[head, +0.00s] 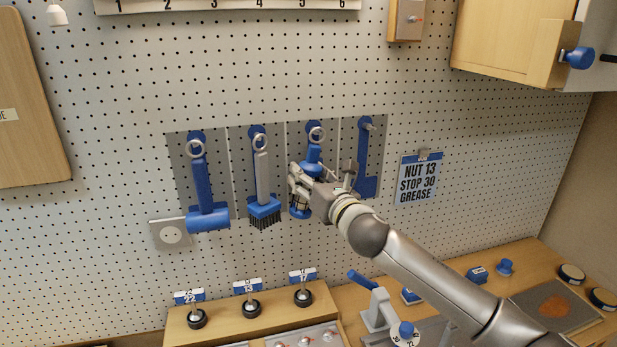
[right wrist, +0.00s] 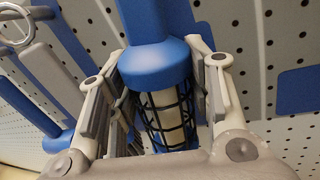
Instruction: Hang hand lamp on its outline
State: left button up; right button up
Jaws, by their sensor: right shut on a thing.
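The hand lamp (head: 312,158) has a blue body, a dark cage around a pale bulb, and a metal ring (head: 316,133) at its top. It hangs upright in front of the third grey panel of the pegboard. The ring is at the blue peg mount there; whether it is around the peg or only in front of it, I cannot tell. My right gripper (head: 297,187) is shut on the lamp near its cage. In the right wrist view the fingers flank the blue collar and cage (right wrist: 165,110). The lamp hides most of the outline behind it. My left gripper is out of view.
A blue-handled hammer (head: 202,185) and a brush (head: 262,180) hang on the panels to the left. The fourth panel has a bare peg over a blue outline (head: 363,165). Below, a wooden shelf (head: 240,325) holds labelled knobs, and a blue-handled device (head: 380,310) stands on the bench.

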jog(key=o, duration=1.3)
jog(key=shift+o, duration=0.2)
jog(key=shift+s+d, duration=0.1)
jog(key=shift+s, duration=0.05)
